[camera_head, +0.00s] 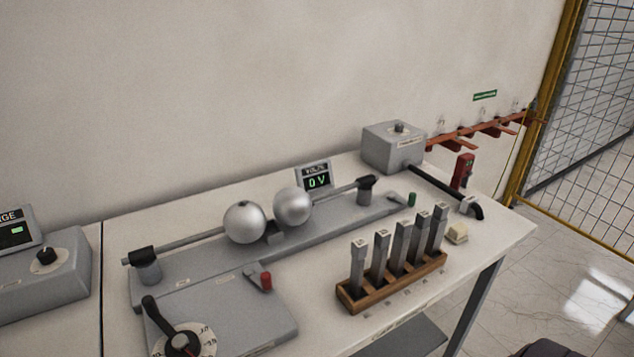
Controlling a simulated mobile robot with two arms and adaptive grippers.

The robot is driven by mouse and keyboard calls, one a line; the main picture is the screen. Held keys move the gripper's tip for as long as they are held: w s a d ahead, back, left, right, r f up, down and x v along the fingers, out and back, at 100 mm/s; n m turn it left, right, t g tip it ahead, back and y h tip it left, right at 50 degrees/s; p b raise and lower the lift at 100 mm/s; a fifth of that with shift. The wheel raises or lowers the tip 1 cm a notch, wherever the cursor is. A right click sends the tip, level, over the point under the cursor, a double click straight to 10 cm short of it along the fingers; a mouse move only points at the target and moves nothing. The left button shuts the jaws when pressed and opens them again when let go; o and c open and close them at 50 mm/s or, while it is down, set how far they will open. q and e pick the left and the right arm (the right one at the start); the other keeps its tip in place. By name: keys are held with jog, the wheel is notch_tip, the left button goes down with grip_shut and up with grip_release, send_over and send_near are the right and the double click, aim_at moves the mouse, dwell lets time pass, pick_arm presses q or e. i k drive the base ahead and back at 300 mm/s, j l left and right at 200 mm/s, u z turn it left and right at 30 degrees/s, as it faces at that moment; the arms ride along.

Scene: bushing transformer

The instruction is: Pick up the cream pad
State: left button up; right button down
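The cream pad (457,233) is a small pale block lying on the table near its right front edge. It sits just right of a wooden rack that holds several grey upright bars. Nothing covers the pad, and it appears clear of the rack. Neither of my grippers shows in the head view.
The wooden rack (391,283) stands left of the pad. Behind the pad lie a black rod with a curved end (447,188) and a red item (462,171). Two metal spheres (268,214) stand further left. Bare tabletop (496,244) lies right of the pad.

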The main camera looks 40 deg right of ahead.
aim_at(457, 232)
jog(key=z, duration=2.05)
